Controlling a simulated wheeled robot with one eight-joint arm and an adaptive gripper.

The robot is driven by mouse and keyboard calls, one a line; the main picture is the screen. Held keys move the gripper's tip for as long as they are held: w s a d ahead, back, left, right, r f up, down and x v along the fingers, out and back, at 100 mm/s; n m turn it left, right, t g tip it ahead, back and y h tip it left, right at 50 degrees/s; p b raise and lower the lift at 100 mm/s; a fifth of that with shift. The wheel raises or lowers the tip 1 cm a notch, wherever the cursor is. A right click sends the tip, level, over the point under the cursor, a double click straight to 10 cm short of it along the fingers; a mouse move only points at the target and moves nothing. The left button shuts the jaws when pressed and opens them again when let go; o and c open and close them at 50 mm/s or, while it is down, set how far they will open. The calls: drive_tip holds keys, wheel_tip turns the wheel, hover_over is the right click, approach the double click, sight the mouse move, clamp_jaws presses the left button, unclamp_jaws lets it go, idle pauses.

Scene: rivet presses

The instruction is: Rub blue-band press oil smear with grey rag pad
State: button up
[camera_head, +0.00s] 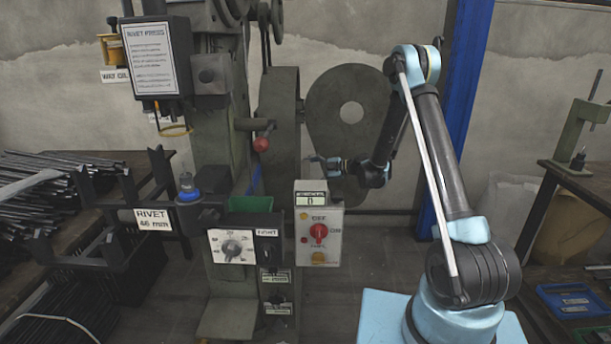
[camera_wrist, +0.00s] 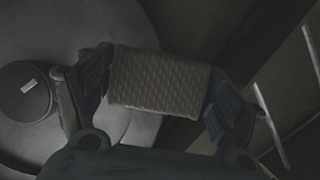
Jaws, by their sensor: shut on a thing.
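My gripper (camera_head: 322,162) is beside the flywheel of the green-grey rivet press (camera_head: 218,133) in the head view, with its fingers pointing left. In the wrist view it is shut on the grey rag pad (camera_wrist: 158,82), a textured grey block held between blue-padded fingers. The pad is too small to make out in the head view. A blue band (camera_head: 188,195) rings the press's lower tool, left of my gripper. I cannot pick out the oil smear in either view.
The large flywheel disc (camera_head: 350,85) stands behind my gripper. A control box (camera_head: 318,246) with a red knob sits below it. A red-balled lever (camera_head: 261,144) juts out to its left. A blue post (camera_head: 466,75) rises behind my arm. Racks of rods (camera_head: 50,200) stand left.

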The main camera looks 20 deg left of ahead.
drive_tip(key=shift+d, duration=0.1)
drive_tip(key=shift+w+d, duration=0.2)
drive_tip(key=shift+d, duration=0.5)
drive_tip(key=shift+w+d, duration=0.15)
drive_tip(key=shift+d, duration=0.55)
drive_tip(key=shift+d, duration=0.1)
drive_tip(key=w+d+r+m+t+h, duration=0.2)
drive_tip(key=d+r+m+t+h, duration=0.1)
drive_tip(key=d, duration=1.2)
drive_tip(key=w+d+r+m+t+h, duration=0.2)
drive_tip(key=d+m+t, duration=0.4)
drive_tip(key=d, duration=0.9)
drive_tip(key=w+d+r+m+t+h, duration=0.2)
drive_tip(key=d+r+m+t+h, duration=0.2)
drive_tip(key=d, duration=1.1)
drive_tip(key=shift+w+d+r+m+h, duration=0.15)
drive_tip(key=shift+w+r+m+h, duration=0.1)
drive_tip(key=shift+r+m+h, duration=0.35)
drive_tip(key=shift+f, duration=0.15)
